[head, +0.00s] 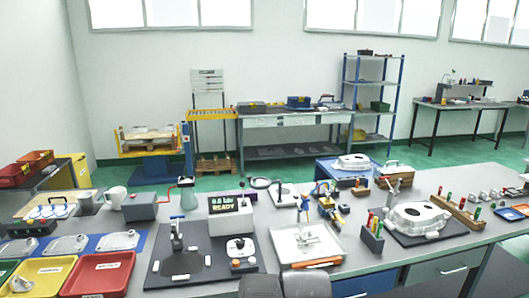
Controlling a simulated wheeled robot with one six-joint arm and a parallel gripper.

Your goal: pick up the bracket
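No single part is clearly marked as the bracket. Several flat silver castings lie on a blue mat at the left, among them a right one (118,241), a middle one (67,246) and a left one (18,248); they may be brackets, but I cannot tell for sure. Small metal parts (484,195) stand in a row at the far right and are too small to identify. Dark grey rounded shapes at the bottom centre seem to be part of my arm. My gripper's fingertips do not show.
A red tray (98,274) and a yellow tray (42,276) stand at the front left. A white tray (333,246) and a large casting (417,218) stand to the right. Free bench is narrow.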

